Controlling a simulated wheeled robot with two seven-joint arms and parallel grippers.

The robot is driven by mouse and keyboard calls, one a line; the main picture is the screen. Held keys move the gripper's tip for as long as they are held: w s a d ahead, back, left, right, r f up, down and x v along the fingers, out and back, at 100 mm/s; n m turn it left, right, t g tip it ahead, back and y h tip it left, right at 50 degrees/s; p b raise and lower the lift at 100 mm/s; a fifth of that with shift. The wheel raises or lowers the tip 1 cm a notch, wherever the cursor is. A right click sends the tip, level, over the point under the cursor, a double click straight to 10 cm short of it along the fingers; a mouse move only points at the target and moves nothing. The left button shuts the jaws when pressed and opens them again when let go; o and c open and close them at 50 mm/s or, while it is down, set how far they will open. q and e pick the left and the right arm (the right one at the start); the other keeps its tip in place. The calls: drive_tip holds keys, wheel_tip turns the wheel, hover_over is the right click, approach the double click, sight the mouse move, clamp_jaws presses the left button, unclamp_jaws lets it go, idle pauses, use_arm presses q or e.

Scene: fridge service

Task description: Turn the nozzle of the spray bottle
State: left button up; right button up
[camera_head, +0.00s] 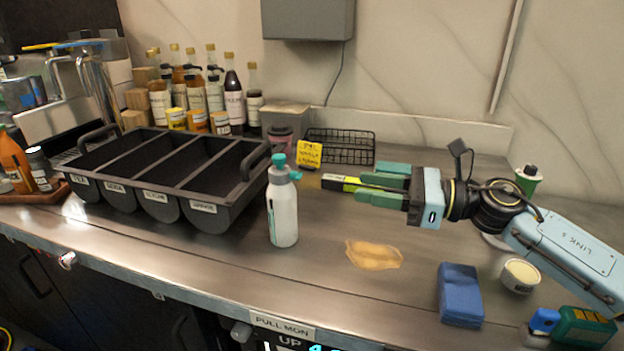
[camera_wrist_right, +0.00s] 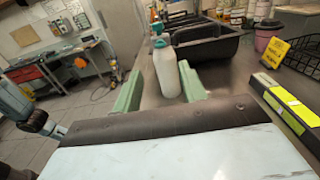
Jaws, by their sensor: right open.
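The spray bottle (camera_head: 283,212) stands upright on the steel counter, with a white body and a teal nozzle (camera_head: 281,170). In the right wrist view the bottle (camera_wrist_right: 166,72) appears ahead, between the two green fingers, with its teal nozzle (camera_wrist_right: 158,36) on top. My right gripper (camera_head: 368,188) is open and empty, to the right of the bottle and apart from it. Its fingers point left toward the bottle. My left gripper does not show in the head view.
A black divided bin (camera_head: 226,203) stands left of the bottle. A tan spill (camera_head: 374,254) and a blue block (camera_head: 460,294) are in front. Bare counter lies between bottle and gripper.

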sight(301, 177)
drive_tip(key=x, duration=1.1)
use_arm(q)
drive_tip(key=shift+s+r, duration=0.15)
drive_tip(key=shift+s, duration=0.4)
use_arm(e)
clamp_jaws()
